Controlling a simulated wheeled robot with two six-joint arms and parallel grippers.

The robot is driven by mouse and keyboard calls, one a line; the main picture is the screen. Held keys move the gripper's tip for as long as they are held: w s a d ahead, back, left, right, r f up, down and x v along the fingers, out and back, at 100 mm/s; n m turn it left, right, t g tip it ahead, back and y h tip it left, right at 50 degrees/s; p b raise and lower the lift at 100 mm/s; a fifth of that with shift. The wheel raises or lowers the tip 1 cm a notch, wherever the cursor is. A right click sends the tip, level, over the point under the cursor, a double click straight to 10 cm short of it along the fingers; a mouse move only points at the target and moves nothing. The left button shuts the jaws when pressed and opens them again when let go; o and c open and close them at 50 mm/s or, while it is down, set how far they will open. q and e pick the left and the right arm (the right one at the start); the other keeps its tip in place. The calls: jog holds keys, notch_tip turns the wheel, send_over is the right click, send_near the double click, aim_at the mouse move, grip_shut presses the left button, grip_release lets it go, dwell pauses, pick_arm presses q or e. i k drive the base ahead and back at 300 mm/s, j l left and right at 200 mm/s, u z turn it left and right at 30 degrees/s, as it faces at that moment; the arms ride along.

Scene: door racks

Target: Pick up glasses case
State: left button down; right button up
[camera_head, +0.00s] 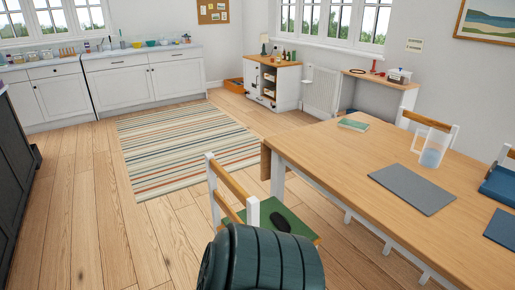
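A small dark, rounded, oblong object (280,222) lies on the green seat (295,217) of a white and wood chair. It looks like the glasses case, but it is too small to be sure. A dark green ribbed rounded thing (262,262) at the bottom edge covers part of the chair's near side.
A wooden table (400,165) stands right of the chair, with grey mats (412,188), a clear pitcher (431,150), a book (353,124) and a blue object (498,187). A striped rug (185,150) lies beyond. The wooden floor (100,220) at left is clear.

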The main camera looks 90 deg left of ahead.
aim_at(281, 224)
jog(key=u, duration=2.55)
jog(key=i+z, duration=0.15)
